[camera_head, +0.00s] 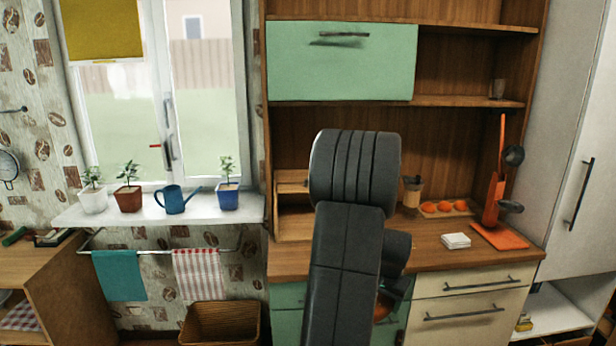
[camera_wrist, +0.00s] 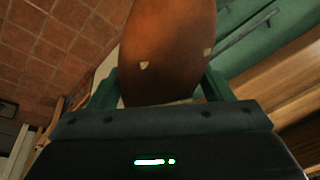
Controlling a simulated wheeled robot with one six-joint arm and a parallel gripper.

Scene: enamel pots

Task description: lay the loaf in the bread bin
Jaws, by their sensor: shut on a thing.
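The loaf (camera_wrist: 168,45) is a smooth brown, rounded thing with a few pale marks, held between the two green fingers of my gripper (camera_wrist: 160,88) in the wrist view. A small orange-brown part of the loaf (camera_head: 383,308) shows beside my arm in the head view, in front of the counter's drawers. My arm hides most of the loaf and the gripper there. A wooden box (camera_head: 293,187), which looks like the bread bin, stands at the left end of the counter. Its front looks open, and my arm covers its right part.
On the counter (camera_head: 440,258) are a white stack (camera_head: 456,241), a tray of orange things (camera_head: 446,208), a utensil jar (camera_head: 412,191) and an orange utensil stand (camera_head: 491,202). A green cabinet door (camera_head: 342,61) is above. A wicker basket (camera_head: 222,323) stands at lower left.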

